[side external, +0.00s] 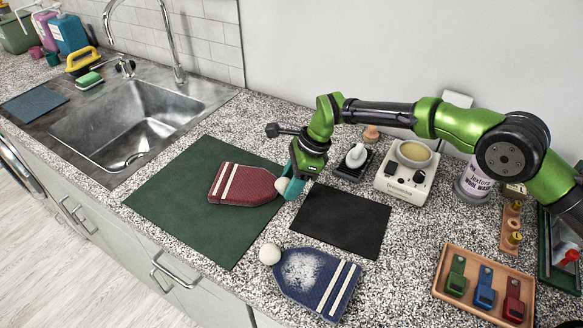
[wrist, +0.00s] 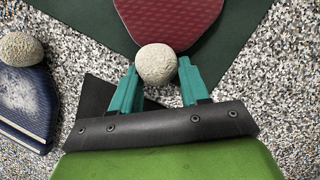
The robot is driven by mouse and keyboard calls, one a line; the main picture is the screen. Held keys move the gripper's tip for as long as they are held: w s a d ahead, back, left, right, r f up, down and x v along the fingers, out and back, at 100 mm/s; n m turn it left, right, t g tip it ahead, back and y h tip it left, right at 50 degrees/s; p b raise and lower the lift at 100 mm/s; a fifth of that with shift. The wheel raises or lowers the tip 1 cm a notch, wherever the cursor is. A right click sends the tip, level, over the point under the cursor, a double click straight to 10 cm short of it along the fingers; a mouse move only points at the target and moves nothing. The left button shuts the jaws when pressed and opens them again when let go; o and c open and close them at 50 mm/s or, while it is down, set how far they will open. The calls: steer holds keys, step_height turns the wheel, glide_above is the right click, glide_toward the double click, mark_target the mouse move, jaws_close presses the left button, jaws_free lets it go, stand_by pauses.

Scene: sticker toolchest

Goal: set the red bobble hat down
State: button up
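The red bobble hat (side external: 243,186) is dark red with two pale stripes and a cream bobble. It is over the green mat (side external: 170,200), flat and level, bobble end toward the mat's right edge. I cannot tell whether it rests on the mat or is just above it. My gripper (side external: 288,185) is at the bobble. In the wrist view, the teal fingertips of my gripper (wrist: 157,72) stand on both sides of the bobble (wrist: 156,64) and appear to touch it. The hat's red body (wrist: 168,18) runs out of the top of that view.
A blue hat (side external: 315,281) with a whitish patch lies on the counter in front. A black mat (side external: 341,219) is right of my gripper. The sink (side external: 135,125) is left. A white device (side external: 408,178) and a wooden tray with coloured clips (side external: 447,291) are right.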

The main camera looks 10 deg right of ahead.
steer(key=o, duration=0.4)
steer(key=shift+c, duration=0.2)
steer(key=s+d+r+n+t, duration=0.1)
steer(key=d+r+n, duration=0.1)
steer(key=d+r, duration=0.6)
steer(key=s+d+r+n+t, duration=0.15)
steer(key=d+r, duration=0.25)
steer(key=r, duration=0.8)
steer(key=s+d+r+n+t, duration=0.1)
steer(key=s+d+r+n, duration=0.3)
steer(key=s+d+r, duration=0.5)
steer(key=s+d+f+n+t+h, duration=0.1)
steer(key=s+d+n, duration=0.3)
steer(key=s, duration=0.5)
steer(key=s+d+f+n+t+h, duration=0.1)
steer(key=s+d+f+n+t, duration=0.1)
steer(key=s+d, duration=0.5)
step_height(320, 180, down, 2)
steer(key=shift+s+d+f+n+h, duration=0.25)
steer(key=shift+s+d+n+h, duration=0.1)
steer(key=shift+s+n, duration=0.55)
